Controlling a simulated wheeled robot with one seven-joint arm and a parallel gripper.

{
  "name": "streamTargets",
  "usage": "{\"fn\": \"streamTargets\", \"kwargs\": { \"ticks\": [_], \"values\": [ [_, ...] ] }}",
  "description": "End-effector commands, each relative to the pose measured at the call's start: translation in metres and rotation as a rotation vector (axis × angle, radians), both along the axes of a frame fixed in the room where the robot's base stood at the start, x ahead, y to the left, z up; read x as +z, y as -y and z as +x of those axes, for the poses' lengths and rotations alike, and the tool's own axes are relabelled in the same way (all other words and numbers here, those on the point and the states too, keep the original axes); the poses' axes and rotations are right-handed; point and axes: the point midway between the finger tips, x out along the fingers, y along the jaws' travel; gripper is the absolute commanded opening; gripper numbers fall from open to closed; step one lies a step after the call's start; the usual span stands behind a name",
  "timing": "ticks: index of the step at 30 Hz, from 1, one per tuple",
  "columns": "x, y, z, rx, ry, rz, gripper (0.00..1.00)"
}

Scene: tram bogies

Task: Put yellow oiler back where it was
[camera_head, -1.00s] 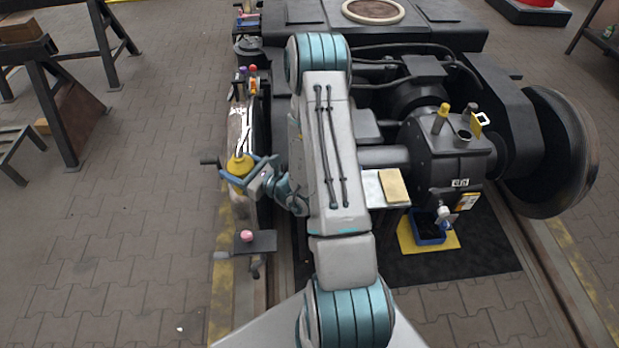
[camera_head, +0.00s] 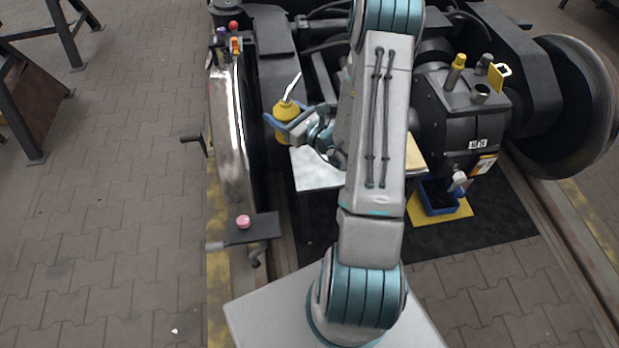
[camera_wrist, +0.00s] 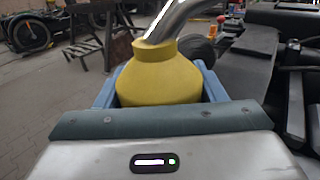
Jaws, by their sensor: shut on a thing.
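The yellow oiler (camera_head: 284,112) has a round yellow body and a thin metal spout that points up and to the right. My gripper (camera_head: 291,126) is shut on its body, with blue fingers on both sides. It is held near the far left corner of a light metal plate (camera_head: 316,176); I cannot tell whether it touches anything below. In the wrist view the oiler (camera_wrist: 160,72) fills the middle, between the blue fingers, with the lower part of its body hidden by the gripper's front edge.
A shiny wheel (camera_head: 232,140) with a crank handle stands left of the oiler. A small plate with a pink knob (camera_head: 243,222) juts out in front of it. A black gearbox (camera_head: 462,125) stands at the right, above a blue tray (camera_head: 438,199).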

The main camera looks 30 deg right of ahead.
Motion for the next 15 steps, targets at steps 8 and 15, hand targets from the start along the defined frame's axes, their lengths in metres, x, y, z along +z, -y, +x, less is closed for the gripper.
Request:
{"fn": "streamTargets", "kwargs": {
  "ticks": [8,15],
  "values": [
    [-0.058,0.039,0.001,-0.057,0.003,-0.003,0.27],
    [-0.08,0.062,-0.001,-0.092,0.002,-0.003,0.27]
  ]
}}
